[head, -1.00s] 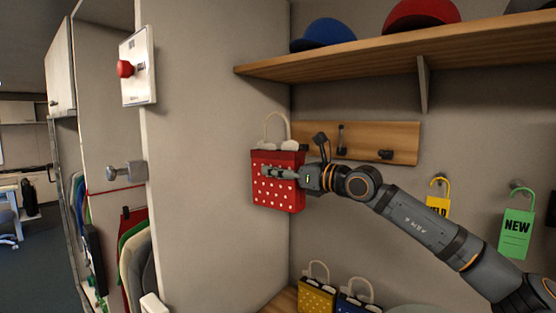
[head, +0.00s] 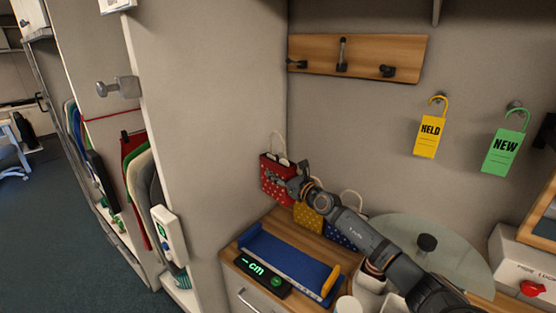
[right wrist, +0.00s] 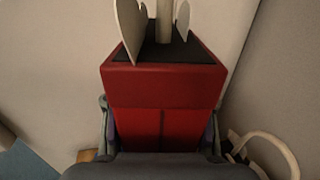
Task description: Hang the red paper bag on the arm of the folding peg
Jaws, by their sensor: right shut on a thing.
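The red paper bag (head: 274,186) with white dots and a pale handle is low in the corner, left of the yellow bag. My right gripper (head: 287,183) is shut on it; in the right wrist view the red bag (right wrist: 165,85) sits between the fingers. Whether its bottom touches the counter is unclear. The wooden peg board (head: 320,42) is on the back wall, well above the bag. It carries a left peg (head: 297,63), an upright middle peg (head: 343,55) and a right peg (head: 387,71); I cannot tell which one folds. My left gripper is out of view.
A yellow bag (head: 308,216) and a blue bag (head: 341,232) stand on the counter (head: 268,216) beside the red bag. A blue tray with a display (head: 263,275) lies in front. Yellow (head: 428,135) and green (head: 502,152) tags hang at right. Wall below the board is clear.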

